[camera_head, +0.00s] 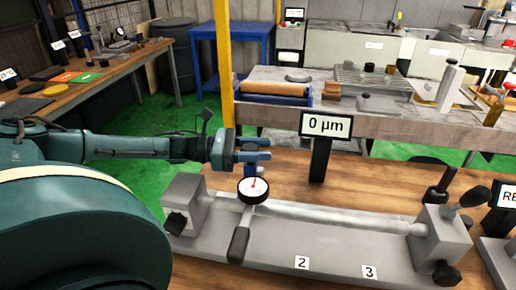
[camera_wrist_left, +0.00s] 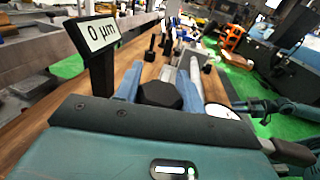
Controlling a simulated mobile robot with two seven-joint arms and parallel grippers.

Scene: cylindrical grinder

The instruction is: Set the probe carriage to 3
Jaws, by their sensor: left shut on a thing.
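The probe carriage carries a round white dial (camera_head: 253,189) with a red needle and a dark handle (camera_head: 238,244) slanting down in front. It sits towards the left end of the grey bench fixture (camera_head: 330,250), left of label 2 (camera_head: 302,262) and label 3 (camera_head: 369,271). My left gripper (camera_head: 252,157) is behind and above the dial. In the left wrist view its blue fingers (camera_wrist_left: 160,88) are closed on a dark faceted knob (camera_wrist_left: 160,96), and the dial (camera_wrist_left: 221,111) shows to the right. The part below the knob is hidden. My right gripper is not in view.
A long grey cylinder (camera_head: 340,218) lies between the fixture's end blocks. A display reading 0 µm (camera_head: 325,125) stands behind it on the wooden table. A black-knobbed lever (camera_head: 470,197) rises at the right end. A yellow post (camera_head: 224,60) stands behind my left gripper.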

